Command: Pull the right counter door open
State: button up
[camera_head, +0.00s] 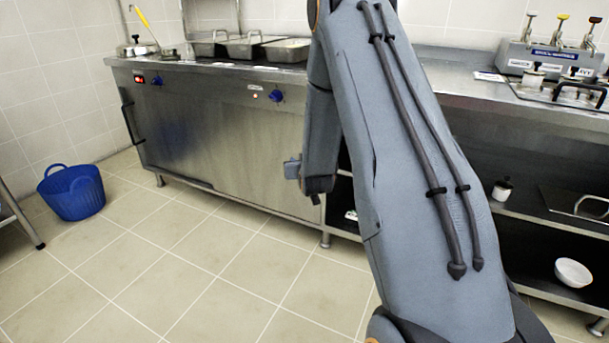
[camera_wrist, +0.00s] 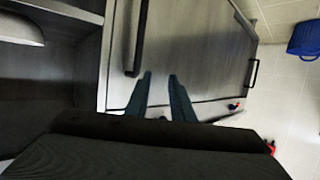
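The counter's steel front (camera_head: 215,135) looks closed and flush in the head view. Its right door (camera_wrist: 165,50) fills the middle of the wrist view, which is turned upside down. The right door's dark bar handle (camera_wrist: 138,38) stands near the door's edge; my arm hides it in the head view. My gripper (camera_wrist: 160,84) is open and empty, its two fingers pointing at the door. The handle's near end lies just beyond the left fingertip in the wrist view; I cannot tell whether they touch. In the head view only a small part of the gripper (camera_head: 292,169) shows.
The left handle (camera_head: 128,118) is at the counter's far end. A blue tub (camera_head: 72,192) stands on the floor at left. Open shelves (camera_head: 535,215) with a white bowl (camera_head: 573,272) lie right of the doors. The tiled floor before the counter is clear.

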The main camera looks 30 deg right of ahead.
jog(key=w+d+f+t+h+b, duration=0.2)
jog(key=w+d+f+t+b, duration=0.1)
jog(key=w+d+f+b, duration=0.35)
jog(key=w+d, duration=0.1)
jog(key=w, duration=0.3)
jog(key=shift+w+d+f+m+b, duration=0.2)
jog(key=shift+d+f+m+b, duration=0.1)
jog(key=shift+d+b, duration=0.1)
jog(key=shift+r, duration=0.1)
grip_shut()
